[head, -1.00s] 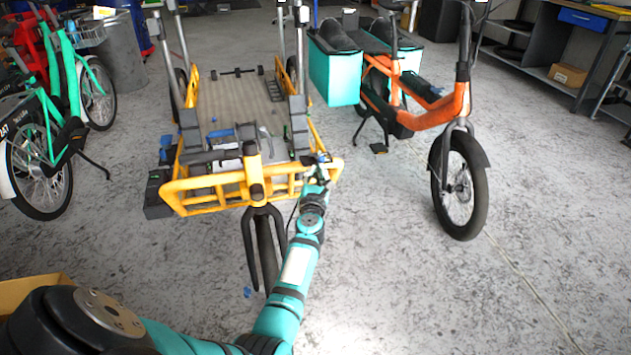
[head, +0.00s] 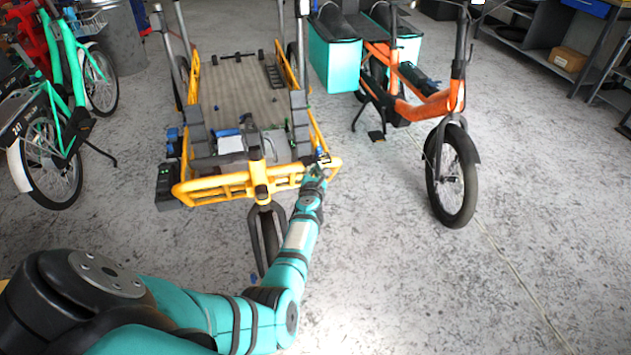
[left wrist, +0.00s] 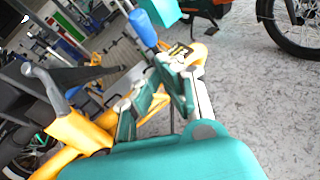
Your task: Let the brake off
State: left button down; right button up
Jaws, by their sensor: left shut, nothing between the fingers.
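A yellow-framed cargo bike (head: 213,188) stands in front of me with a flat grey bed. A small blue-tipped part, perhaps the brake lever, shows at the right front corner of its frame. In the left wrist view a blue grip (left wrist: 143,27) sits just beyond my fingers. My left gripper (head: 319,165) is at that corner, close to the yellow rail; its fingers also show in the left wrist view (left wrist: 160,85). It is shut and empty. I cannot tell whether it touches the blue grip. My right gripper is not in view.
An orange bike (head: 432,105) with teal boxes (head: 332,65) stands to the right. A green bike (head: 62,75) stands on the left. Workbenches (head: 535,50) line the back right. The concrete floor at front right is clear.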

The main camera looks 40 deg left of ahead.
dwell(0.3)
pick_arm(q)
jog(key=v, duration=0.7)
jog(key=shift+s+d, duration=0.15)
jog(key=shift+s, duration=0.1)
dwell(0.5)
